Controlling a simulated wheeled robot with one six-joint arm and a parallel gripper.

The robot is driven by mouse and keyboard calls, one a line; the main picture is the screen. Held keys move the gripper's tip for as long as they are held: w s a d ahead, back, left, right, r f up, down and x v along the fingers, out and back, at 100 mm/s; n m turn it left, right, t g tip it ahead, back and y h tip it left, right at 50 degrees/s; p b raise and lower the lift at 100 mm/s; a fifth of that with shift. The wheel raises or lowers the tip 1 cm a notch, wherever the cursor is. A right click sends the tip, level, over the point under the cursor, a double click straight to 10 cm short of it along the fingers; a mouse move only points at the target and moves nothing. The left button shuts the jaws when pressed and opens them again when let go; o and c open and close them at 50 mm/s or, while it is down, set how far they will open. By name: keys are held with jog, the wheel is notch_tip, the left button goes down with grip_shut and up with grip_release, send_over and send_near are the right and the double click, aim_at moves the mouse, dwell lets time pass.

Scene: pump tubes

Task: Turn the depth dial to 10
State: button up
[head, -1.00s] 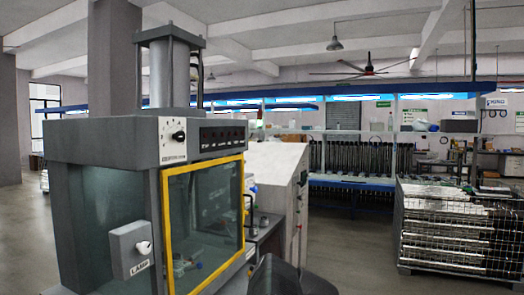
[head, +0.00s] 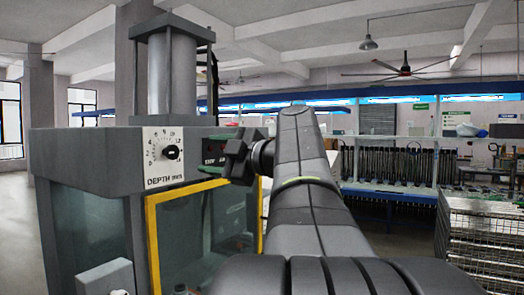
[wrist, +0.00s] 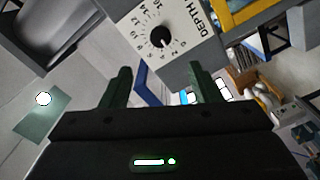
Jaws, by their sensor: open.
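The depth dial (head: 173,152) is a round black knob on a white plate marked "DEPTH mm", on the upper front of the grey machine. In the wrist view the dial (wrist: 160,37) sits ahead of the fingertips, with printed numbers around it. A small white mark shows on the knob, toward its lower side in that view; the exact setting is too small to read surely. My gripper (head: 221,158) is to the right of the dial in the head view. In the wrist view my gripper (wrist: 160,82) has its two fingers wide apart, nothing between them, and not touching the knob.
A yellow-framed window (head: 200,222) lies below the dial plate. A dark display panel (head: 214,150) is partly hidden behind my gripper. A grey lamp switch box (head: 105,279) sticks out at lower left. A metal wire crate (head: 482,240) stands at the right.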

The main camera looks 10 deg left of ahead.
aim_at(174, 152)
jog(key=p+x, duration=0.5)
jog(key=x, duration=0.8)
jog(key=c, duration=1)
